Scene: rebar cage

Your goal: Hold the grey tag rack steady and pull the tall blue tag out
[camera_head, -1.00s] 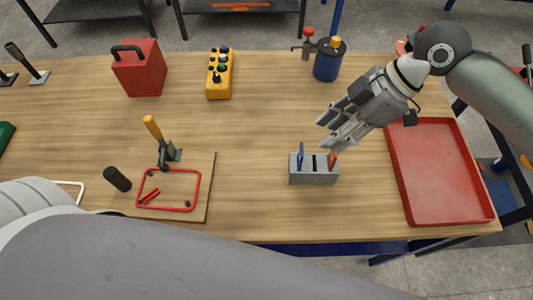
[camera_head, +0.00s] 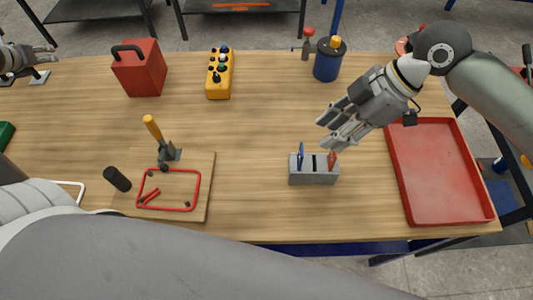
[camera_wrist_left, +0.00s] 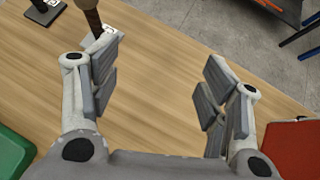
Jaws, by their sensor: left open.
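The grey tag rack (camera_head: 314,175) stands on the wooden table, right of the middle. The blue tag (camera_head: 301,152) sticks up from its left slot and a red tag (camera_head: 332,159) from its right slot. My right gripper (camera_head: 326,131) is just above and behind the rack's right part. Its fingers look apart, with nothing visible between them. My left gripper (camera_head: 52,54) is at the far left edge of the head view, well away from the rack. In the left wrist view (camera_wrist_left: 164,55) its fingers are wide apart and empty over the table.
A red tray (camera_head: 440,170) lies right of the rack. A board with a red frame (camera_head: 205,195) and an orange-handled clamp (camera_head: 152,127) lies left. A red box (camera_head: 140,75), yellow button box (camera_head: 219,80) and blue can (camera_head: 328,66) stand behind. The table's middle is clear.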

